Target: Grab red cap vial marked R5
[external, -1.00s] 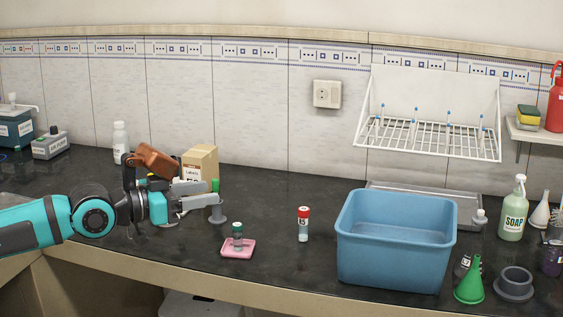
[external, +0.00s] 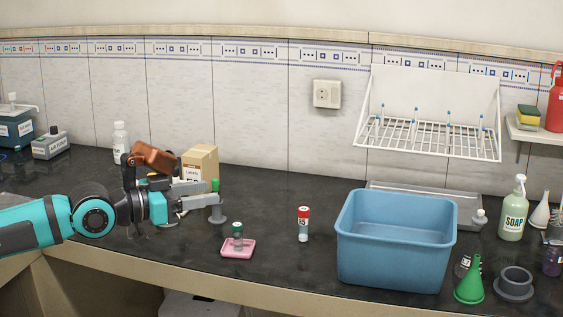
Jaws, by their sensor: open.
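A red-capped vial (external: 303,224) stands upright on the dark bench near the middle, left of the blue basin. Its white label shows dark print that looks like a 5; the full marking is too small to read. My gripper (external: 210,196) is at the left, with its two grey fingers pointing right. It is open, and I see nothing clearly held between the fingers. The vial is to the right of the fingertips and somewhat nearer the front edge, apart from them.
A green-topped item in a grey holder (external: 218,214) is close by the fingertips. A blue basin (external: 393,254) stands at the right. Bench behind the red-capped vial is clear.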

